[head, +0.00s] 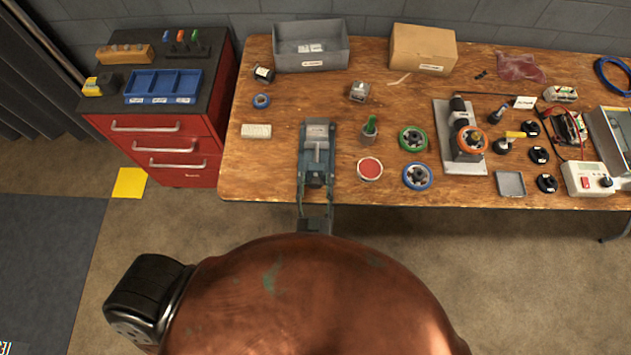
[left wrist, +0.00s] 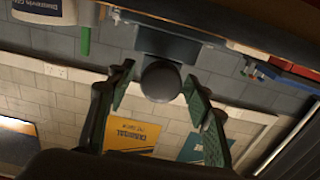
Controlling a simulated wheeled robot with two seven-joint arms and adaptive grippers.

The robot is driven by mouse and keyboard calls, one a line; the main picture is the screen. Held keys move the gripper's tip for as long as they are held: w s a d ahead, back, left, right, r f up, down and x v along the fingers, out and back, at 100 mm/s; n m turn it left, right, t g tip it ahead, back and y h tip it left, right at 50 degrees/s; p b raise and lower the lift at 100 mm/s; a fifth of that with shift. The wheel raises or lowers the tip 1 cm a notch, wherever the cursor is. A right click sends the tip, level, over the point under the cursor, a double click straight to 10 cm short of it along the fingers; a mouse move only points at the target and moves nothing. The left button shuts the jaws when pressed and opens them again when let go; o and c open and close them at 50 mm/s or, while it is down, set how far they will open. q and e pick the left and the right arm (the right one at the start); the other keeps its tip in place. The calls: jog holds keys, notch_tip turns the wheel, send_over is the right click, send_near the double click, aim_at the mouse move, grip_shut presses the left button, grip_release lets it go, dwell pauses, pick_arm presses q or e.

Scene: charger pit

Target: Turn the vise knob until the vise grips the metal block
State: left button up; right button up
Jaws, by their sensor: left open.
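The blue-grey vise (head: 304,160) stands at the front edge of the wooden bench. A pale grey block, apparently the metal block (head: 317,131), sits at its far end; I cannot tell how tightly the jaws meet it. The round dark knob (left wrist: 160,81) faces my left wrist camera, with the vise body (left wrist: 165,45) behind it. My left gripper (head: 315,198) is at the near end of the vise. In the left wrist view its green-padded fingers (left wrist: 160,92) are open on either side of the knob, with gaps showing. My right gripper is out of view.
On the bench (head: 235,180), a pale block (head: 256,131) lies left of the vise. A red drawer cabinet (head: 190,160) stands at the left.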

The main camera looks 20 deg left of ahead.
pick_arm(q)
jog(key=shift+c, duration=0.4)
jog(key=c, duration=1.1)
jog(key=shift+o, duration=0.2)
